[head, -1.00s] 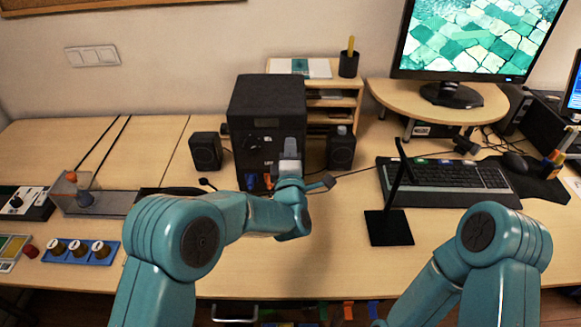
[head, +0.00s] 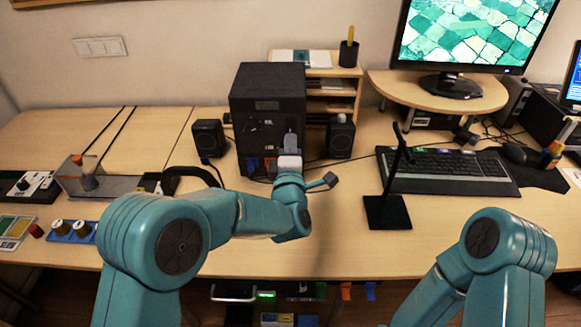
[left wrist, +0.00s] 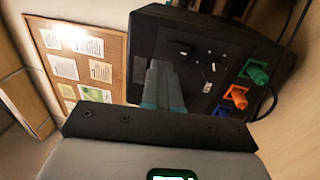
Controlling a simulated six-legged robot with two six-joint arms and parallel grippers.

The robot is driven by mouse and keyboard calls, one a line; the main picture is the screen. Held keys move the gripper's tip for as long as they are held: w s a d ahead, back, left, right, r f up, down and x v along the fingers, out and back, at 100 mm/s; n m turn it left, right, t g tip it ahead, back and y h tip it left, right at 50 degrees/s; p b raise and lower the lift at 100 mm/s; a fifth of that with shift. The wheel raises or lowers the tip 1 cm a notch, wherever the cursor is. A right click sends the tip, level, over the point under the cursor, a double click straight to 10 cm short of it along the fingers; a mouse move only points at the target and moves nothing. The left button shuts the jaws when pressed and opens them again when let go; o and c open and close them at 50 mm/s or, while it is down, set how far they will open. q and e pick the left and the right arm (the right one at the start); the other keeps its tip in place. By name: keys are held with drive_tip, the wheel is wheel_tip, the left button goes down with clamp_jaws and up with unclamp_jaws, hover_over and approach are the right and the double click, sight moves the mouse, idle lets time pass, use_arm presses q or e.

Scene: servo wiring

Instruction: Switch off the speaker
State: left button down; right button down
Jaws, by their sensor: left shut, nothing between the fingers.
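The speaker unit is a large black box (head: 267,82) standing at the back of the desk. Its panel carries a dark knob (head: 250,125) and coloured plugs at the bottom. In the left wrist view the box (left wrist: 225,45) shows tilted, with small controls and green (left wrist: 258,74), orange (left wrist: 238,97) and blue plugs. My left gripper (head: 291,137) is shut and empty in front of the panel's right part. Its fingers (left wrist: 162,72) hide part of the panel in the left wrist view; I cannot tell whether they touch it. My right gripper is out of view.
Small speakers stand left (head: 209,138) and right (head: 340,137) of the box. A black stand (head: 388,212), a keyboard (head: 450,170) and a monitor (head: 465,35) are to the right. A clear-walled tray (head: 115,185) lies left. The front middle desk is partly free.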

use_arm(q)
drive_tip(key=s+r+b, duration=0.1)
drive_tip(key=s, duration=0.6)
drive_tip(key=shift+s, duration=0.15)
drive_tip(key=shift+a, duration=0.1)
drive_tip(key=shift+s, duration=0.1)
